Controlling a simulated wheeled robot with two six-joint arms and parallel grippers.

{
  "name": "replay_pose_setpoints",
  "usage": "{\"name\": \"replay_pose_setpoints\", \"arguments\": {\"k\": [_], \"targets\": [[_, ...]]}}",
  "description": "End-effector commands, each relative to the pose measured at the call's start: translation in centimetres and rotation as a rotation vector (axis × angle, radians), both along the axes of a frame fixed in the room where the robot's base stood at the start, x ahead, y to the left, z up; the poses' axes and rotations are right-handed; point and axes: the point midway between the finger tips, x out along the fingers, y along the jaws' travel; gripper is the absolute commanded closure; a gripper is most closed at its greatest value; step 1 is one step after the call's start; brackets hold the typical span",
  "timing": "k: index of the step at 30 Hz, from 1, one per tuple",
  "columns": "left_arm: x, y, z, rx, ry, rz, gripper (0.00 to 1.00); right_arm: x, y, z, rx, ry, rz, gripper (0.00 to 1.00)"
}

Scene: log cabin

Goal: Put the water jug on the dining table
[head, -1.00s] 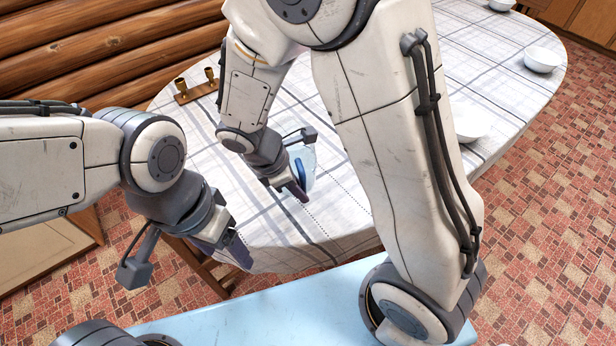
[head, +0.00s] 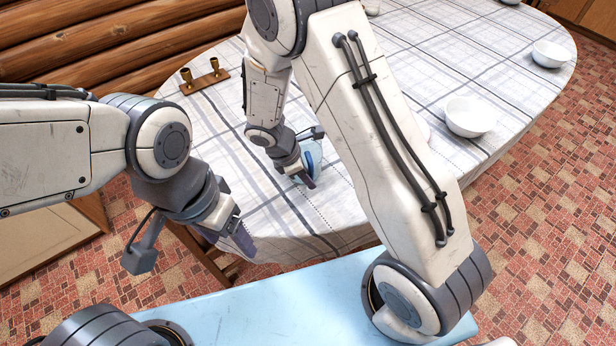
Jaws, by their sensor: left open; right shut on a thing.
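The dining table (head: 205,115) is covered with a white checked cloth and fills the middle of the head view. My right gripper (head: 307,178) is over the table, left of the picture's middle, shut on the water jug (head: 314,154). Only a small light-blue part of the jug shows; my gripper and arm hide the rest. The jug appears at the tabletop, but I cannot tell whether its base touches the cloth. My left gripper (head: 237,238) is open and empty by the table's near left edge.
A brass double candle holder (head: 206,82) stands on the table's left side by the log wall (head: 110,40). White bowls (head: 470,117) (head: 551,54) stand along the right side. The cloth around the jug is mostly clear. A light-blue surface (head: 290,300) lies in front.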

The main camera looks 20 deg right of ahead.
Motion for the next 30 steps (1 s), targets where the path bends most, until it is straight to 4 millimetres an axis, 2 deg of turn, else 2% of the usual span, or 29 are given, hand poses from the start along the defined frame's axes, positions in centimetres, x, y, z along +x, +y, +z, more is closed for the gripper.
{"name": "replay_pose_setpoints", "arguments": {"k": [8, 9, 11, 23, 26, 30], "targets": [[0.0, 0.0, -0.3, 0.0, 0.0, 0.0, 0.3, 0.1, 0.0, -0.2, 0.001, -0.003, 0.0, 1.0], [0.0, 0.0, -0.3, 0.0, 0.0, 0.0, 0.3, 0.0, 0.0, -0.3, 0.0, 0.0, 0.0, 0.74], [0.0, 0.0, -0.2, 0.0, 0.0, 0.0, 0.3, 0.0, 0.0, -0.2, 0.0, 0.0, 0.0, 0.52], [0.0, 0.0, 0.2, 0.0, 0.0, 0.0, 0.3, 0.0, 0.1, 0.4, 0.001, -0.001, 0.0, 0.52], [0.0, 0.0, 0.1, 0.0, 0.0, 0.0, 0.3, 0.1, 0.6, 1.5, 0.001, -0.005, 0.002, 0.52], [0.0, 0.0, 0.2, 0.0, 0.0, 0.0, 0.3, 0.2, 1.8, 4.2, 0.003, -0.008, 0.002, 0.52]]}}
